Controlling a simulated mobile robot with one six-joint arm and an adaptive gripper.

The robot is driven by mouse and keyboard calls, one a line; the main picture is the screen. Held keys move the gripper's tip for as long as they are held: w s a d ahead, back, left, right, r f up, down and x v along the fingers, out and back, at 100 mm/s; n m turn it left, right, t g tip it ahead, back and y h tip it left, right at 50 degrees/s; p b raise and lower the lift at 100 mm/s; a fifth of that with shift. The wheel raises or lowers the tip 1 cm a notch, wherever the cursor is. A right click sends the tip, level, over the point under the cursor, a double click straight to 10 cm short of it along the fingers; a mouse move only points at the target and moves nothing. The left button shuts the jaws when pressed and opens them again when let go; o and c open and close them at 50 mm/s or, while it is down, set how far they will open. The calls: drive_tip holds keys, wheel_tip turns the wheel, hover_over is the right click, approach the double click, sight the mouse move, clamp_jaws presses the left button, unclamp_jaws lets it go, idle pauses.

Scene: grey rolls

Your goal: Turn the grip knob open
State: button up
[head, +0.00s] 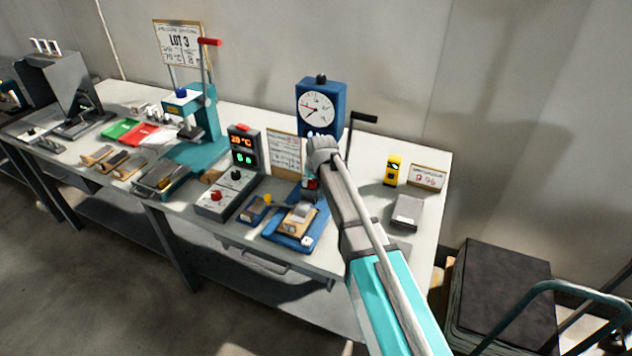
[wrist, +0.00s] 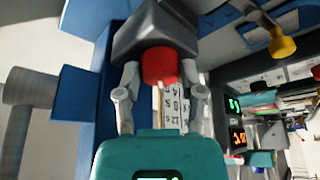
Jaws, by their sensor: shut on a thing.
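The grip knob is a red round knob (wrist: 160,60) on a dark grey block (wrist: 155,30), at the top middle of the wrist view. My gripper (wrist: 160,78) has one finger on each side of the knob and is shut on it. In the head view a little of the red (head: 312,184) shows beside my arm, under the blue tester (head: 321,96) with its round dial. My arm hides most of the gripper and the block there. The knob's turn angle cannot be read.
A yellow-ended lever (head: 268,198) sticks out left of the tester's blue base (head: 284,240). A control box (head: 244,155) with lit displays stands further left. A black crank (head: 362,118), a yellow device (head: 392,170) and a grey box (head: 407,211) are to the right.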

drive_tip(key=shift+a, duration=0.15)
drive_tip(key=o, duration=1.1)
drive_tip(key=shift+o, duration=0.3)
drive_tip(key=shift+s+d, duration=0.4)
drive_tip(key=shift+d, duration=0.2)
drive_tip(key=s+d+m+g, duration=0.1)
drive_tip(key=s+d, duration=0.6)
drive_tip(key=s, duration=0.1)
drive_tip(key=s+d+m+g+h+p, duration=0.1)
drive_tip(key=s+d+m, duration=0.1)
drive_tip(key=s+d, duration=0.6)
drive_tip(key=s+d+m+g+h, duration=0.1)
drive_tip(key=s+d+m+g, duration=0.1)
drive_tip(key=s+d, duration=0.5)
drive_tip(key=shift+s+d, duration=0.35)
drive_tip(key=shift+s, duration=0.45)
